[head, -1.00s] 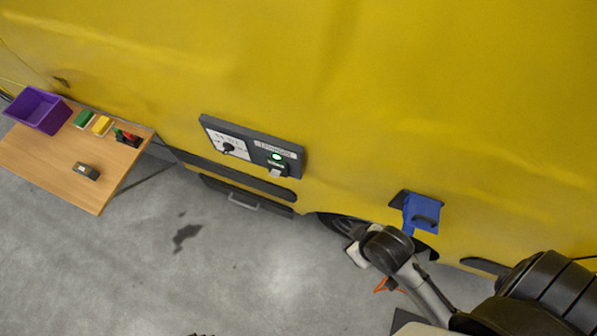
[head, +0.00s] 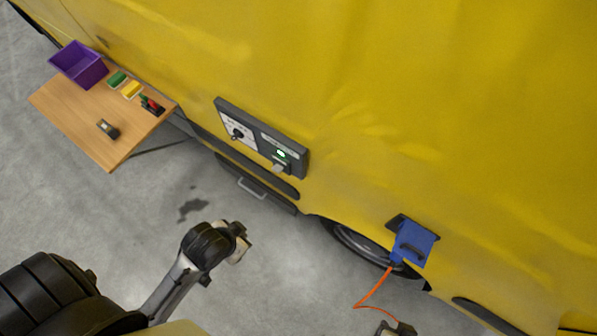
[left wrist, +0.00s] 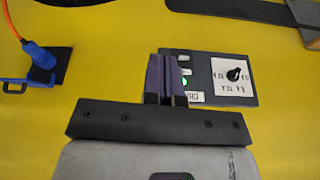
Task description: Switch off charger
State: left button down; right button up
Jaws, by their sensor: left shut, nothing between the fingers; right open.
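A dark control panel (head: 262,137) is on the yellow vehicle side. Its right part has a lit green light (head: 281,153) above a pale switch (head: 279,168); its left part has a black rotary knob (head: 237,134) on a white plate. The left wrist view shows the panel upside down, with the green light (left wrist: 184,82) lit beside my left gripper (left wrist: 166,78). Its purple fingers are shut and empty, overlapping the panel's edge; contact cannot be told. They hide part of the panel. My right gripper (head: 396,328) is open at the bottom edge, partly cut off.
A blue plug (head: 412,243) with an orange cable (head: 375,288) is at a black plate on the vehicle, right of the panel. A wooden table (head: 75,110) at the left holds a purple bin (head: 78,64) and small items. Grey floor (head: 290,285) is open in front.

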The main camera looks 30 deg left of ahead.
pick_arm(q)
jog(key=shift+d, duration=0.1)
jog(key=w+a+f+m+t+b, duration=0.4)
jog(key=w+f+m+b, duration=0.3)
jog(key=b, duration=0.7)
jog(key=w+a+f+m+t+b, duration=0.5)
jog(key=f+m+b, duration=0.3)
jog(key=b, duration=0.7)
jog(key=shift+w+f+m+h, duration=0.2)
jog(key=shift+w+m+h, duration=0.1)
jog(key=shift+w+m, duration=0.6)
jog(key=b, duration=0.4)
send_near(278, 171)
jog(key=x, duration=0.7)
jog(key=shift+w+d, duration=0.1)
jog(key=shift+w, duration=0.25)
